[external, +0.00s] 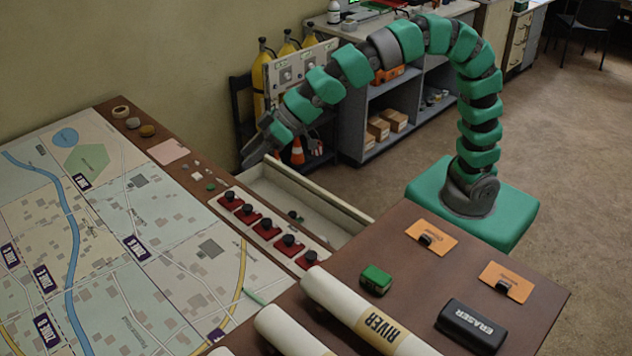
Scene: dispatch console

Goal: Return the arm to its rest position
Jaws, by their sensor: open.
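My arm is green and dark grey and rises from a green base at the right in the external view. It arches up and over to the left. My gripper (257,150) is at the arm's lower left end, above the table's back edge near the open drawer (316,209). It is open, and nothing shows between its fingers. The fingertips look apart from the table, though the exact height is hard to tell.
A table holds a map (150,240), red switches with black knobs (262,227), a rolled River chart (365,318), a black eraser (472,325), orange cards (432,238) and a green block (376,279). Yellow cylinders (262,75) and a grey shelf (372,128) stand behind.

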